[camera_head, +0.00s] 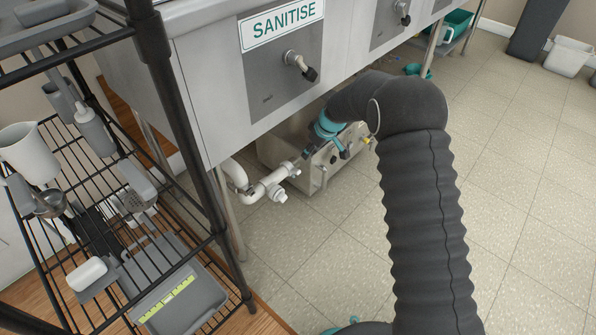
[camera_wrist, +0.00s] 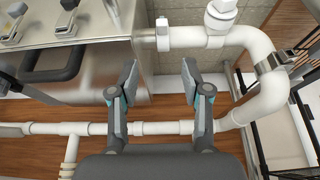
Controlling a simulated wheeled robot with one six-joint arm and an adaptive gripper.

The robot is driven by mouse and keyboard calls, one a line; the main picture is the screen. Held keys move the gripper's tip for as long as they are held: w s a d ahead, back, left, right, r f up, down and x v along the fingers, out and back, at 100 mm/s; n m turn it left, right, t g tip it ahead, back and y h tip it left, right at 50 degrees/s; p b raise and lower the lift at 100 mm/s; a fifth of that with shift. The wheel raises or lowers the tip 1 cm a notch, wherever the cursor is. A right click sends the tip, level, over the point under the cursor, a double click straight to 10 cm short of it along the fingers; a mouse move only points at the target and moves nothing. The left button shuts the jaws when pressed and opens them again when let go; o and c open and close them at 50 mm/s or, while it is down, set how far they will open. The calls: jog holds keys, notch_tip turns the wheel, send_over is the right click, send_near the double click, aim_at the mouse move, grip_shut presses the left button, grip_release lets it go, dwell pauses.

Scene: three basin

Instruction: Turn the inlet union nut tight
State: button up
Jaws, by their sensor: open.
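The inlet union nut (camera_wrist: 162,34) is a pale ring where the white pipe meets the steel box, at the upper middle of the wrist view. In the head view the nut (camera_head: 288,168) shows small at the box's left side. My gripper (camera_wrist: 159,70) is open and empty, its two fingers apart on either side of the picture's middle. The nut appears beyond the fingertips, not between them. In the head view my gripper (camera_head: 325,152) hangs over the steel box (camera_head: 280,150), fingers downward. The gap between nut and fingers is hard to judge.
The white inlet pipe (camera_wrist: 262,97) bends down on the right, with a capped tee (camera_wrist: 220,18). A lower white pipe (camera_wrist: 158,128) crosses behind the fingers. A wire rack (camera_head: 215,205) stands left. The sink (camera_head: 215,100) overhangs the box.

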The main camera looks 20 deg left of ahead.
aim_at(297, 171)
jog(key=x, duration=1.5)
jog(key=shift+s+a+f, duration=0.15)
jog(key=shift+f, duration=0.05)
grip_shut()
